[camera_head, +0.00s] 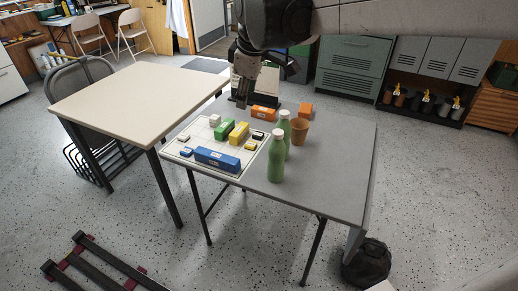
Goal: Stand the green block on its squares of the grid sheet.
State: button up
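The green block (224,130) rests on the white grid sheet (172,147), between a small white block (214,120) and a yellow block (239,133). The sheet lies on the grey table's left part. It also bears a long blue block (217,160) along its near edge. I cannot tell exactly which squares the green block covers. My gripper (241,104) points down above the far part of the sheet, behind the green block and seemingly apart from it. Its fingers look small and dark, and I cannot tell whether they are open or shut.
An orange block (263,113) lies beyond the sheet, and another orange block (305,110) farther right. Two green bottles (277,157) and a brown cup (300,132) stand right of the sheet. Small blocks share the sheet. The grey table's right side (340,160) is clear.

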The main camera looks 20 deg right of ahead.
jog(key=s+f+m+t, duration=0.1)
jog(key=s+f+m, duration=0.3)
jog(key=s, duration=0.6)
jog(key=s+f+m+t, duration=0.1)
jog(key=s+f+m, duration=0.4)
jog(key=s, duration=0.6)
jog(key=shift+s+m+t, duration=0.3)
jog(key=shift+m+t, duration=0.1)
jog(key=shift+m, duration=0.3)
